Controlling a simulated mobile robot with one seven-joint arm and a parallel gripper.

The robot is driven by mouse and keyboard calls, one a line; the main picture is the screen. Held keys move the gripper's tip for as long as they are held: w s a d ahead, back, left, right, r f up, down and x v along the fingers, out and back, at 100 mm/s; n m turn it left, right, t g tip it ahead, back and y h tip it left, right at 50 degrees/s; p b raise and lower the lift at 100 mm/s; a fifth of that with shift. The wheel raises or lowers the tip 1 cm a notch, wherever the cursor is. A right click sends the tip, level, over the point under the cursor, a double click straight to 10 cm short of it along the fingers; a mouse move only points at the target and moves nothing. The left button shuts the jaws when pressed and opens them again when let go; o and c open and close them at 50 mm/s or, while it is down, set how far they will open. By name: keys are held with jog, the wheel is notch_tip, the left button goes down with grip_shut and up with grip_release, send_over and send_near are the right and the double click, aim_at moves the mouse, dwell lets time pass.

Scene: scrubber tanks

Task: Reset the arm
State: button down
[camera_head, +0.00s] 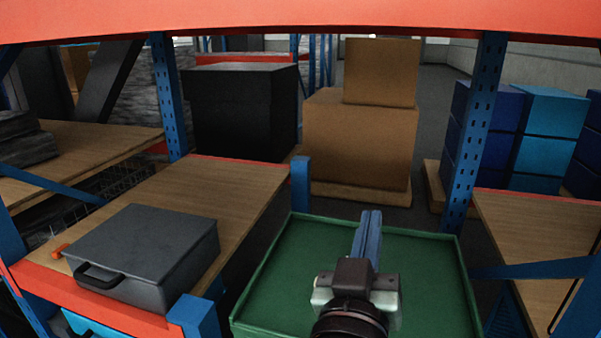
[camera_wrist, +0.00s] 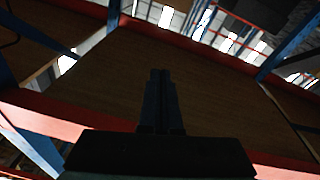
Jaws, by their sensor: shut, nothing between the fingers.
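My gripper (camera_head: 370,220) is in the head view, right of centre, over a green tray (camera_head: 265,309). Its two blue fingers are together, point away from me and hold nothing. In the wrist view my gripper (camera_wrist: 161,75) shows dark and shut. Behind it there is a wooden shelf board (camera_wrist: 90,75) with red edges. Nothing touches the fingertips in either view.
Cardboard boxes (camera_head: 360,135), a black box (camera_head: 242,112) and blue boxes (camera_head: 550,125) stand behind. A red beam (camera_head: 300,18) crosses the top.

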jog(key=s+a+r+t+y+p, duration=0.1)
jog(key=s+a+r+t+y, duration=0.1)
jog(key=r, duration=0.8)
jog(key=s+a+r+t+y+p, duration=0.1)
jog(key=s+a+r+t+y, duration=0.1)
jog(key=s+r, duration=0.4)
jog(key=s+a+r+t+y+p, duration=0.1)
jog(key=s+a+r+t, duration=0.3)
jog(key=r, duration=1)
jog(key=shift+a+n+y+p, duration=0.4)
jog(key=shift+p, duration=0.1)
